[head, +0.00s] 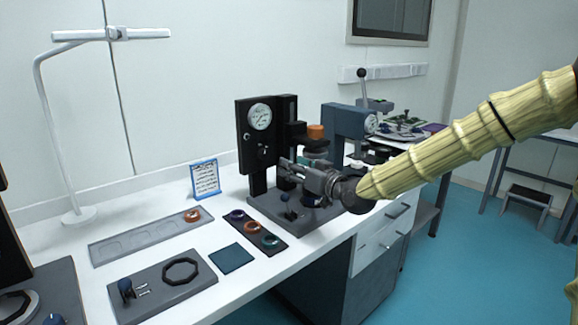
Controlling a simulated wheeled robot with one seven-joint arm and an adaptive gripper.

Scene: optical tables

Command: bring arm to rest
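My arm (470,135) comes in from the right, and its light-coloured sleeve reaches over the front of the white bench (245,283). My gripper (287,170) points left in front of the black press with a round dial (260,117). It hides part of the press's base and column. The fingers are small and dark against the dark press, so I cannot tell whether they are open or shut, or whether they touch anything.
A grey tray (120,247) with an orange ring, a dark strip with several rings (254,231), a blue-green mat (231,258) and a grey plate (190,283) lie on the bench. A sign (205,179), a lamp (80,216) and a second press (345,122) stand behind.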

